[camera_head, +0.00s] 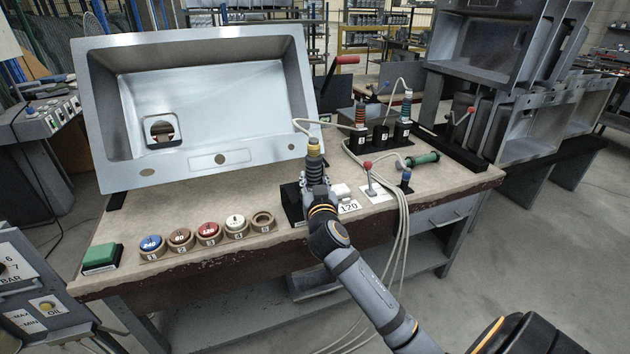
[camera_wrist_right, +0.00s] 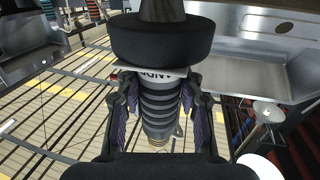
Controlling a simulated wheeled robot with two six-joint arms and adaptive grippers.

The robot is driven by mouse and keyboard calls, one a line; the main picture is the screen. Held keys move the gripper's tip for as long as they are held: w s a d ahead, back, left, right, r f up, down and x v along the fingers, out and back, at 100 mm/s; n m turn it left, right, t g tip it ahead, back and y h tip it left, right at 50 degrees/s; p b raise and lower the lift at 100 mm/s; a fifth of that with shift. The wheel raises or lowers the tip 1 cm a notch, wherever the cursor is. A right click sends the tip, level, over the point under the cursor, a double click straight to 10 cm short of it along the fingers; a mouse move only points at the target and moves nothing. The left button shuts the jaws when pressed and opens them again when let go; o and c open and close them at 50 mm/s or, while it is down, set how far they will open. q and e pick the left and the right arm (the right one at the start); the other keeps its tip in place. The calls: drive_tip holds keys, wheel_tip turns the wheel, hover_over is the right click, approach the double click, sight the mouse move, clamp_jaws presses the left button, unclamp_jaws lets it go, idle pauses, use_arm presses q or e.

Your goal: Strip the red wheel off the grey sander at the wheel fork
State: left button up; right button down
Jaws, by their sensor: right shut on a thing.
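The grey sander (camera_head: 313,167) is upright in my right gripper (camera_head: 316,190), near the front edge of the workbench. It has a ribbed grey body and a yellow upper end. In the right wrist view the gripper's two fingers are shut on the ribbed body (camera_wrist_right: 160,104). A broad black disc (camera_wrist_right: 162,42) sits at the sander's end, above a pale lettered plate (camera_wrist_right: 150,73). No red shows on this disc. A dark bracket (camera_head: 292,205) stands just left of the gripper; I cannot tell whether it is the wheel fork. My left gripper is not in view.
Several numbered round holders line the front left, including one with a red wheel (camera_head: 209,230) and an empty one (camera_head: 263,221). A large steel sink (camera_head: 210,165) leans behind. Other banded tools (camera_head: 361,115) and a green-handled tool (camera_head: 423,160) are to the right. Cables hang over the front edge.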

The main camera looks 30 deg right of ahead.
drive_tip(key=shift+w+f+b, duration=0.15)
drive_tip(key=shift+f+b, duration=0.3)
drive_tip(key=shift+f, duration=0.15)
drive_tip(key=shift+w+f+b, duration=0.15)
drive_tip(key=shift+f+b, duration=0.3)
drive_tip(key=shift+f, duration=0.15)
drive_tip(key=shift+w+d+r, duration=0.15)
drive_tip(key=shift+w, duration=0.35)
drive_tip(key=shift+w+d+r, duration=0.1)
drive_tip(key=shift+w+r, duration=0.05)
drive_tip(key=shift+w, duration=0.3)
drive_tip(key=shift+x, duration=0.75)
drive_tip(key=shift+a, duration=0.15)
drive_tip(key=a+b+x, duration=0.1)
drive_tip(key=b+x, duration=0.1)
drive_tip(key=x, duration=0.5)
drive_tip(key=shift+w, duration=0.55)
drive_tip(key=shift+a+r+p, duration=0.15)
drive_tip(key=shift+r+p, duration=0.2)
drive_tip(key=shift+r, duration=0.35)
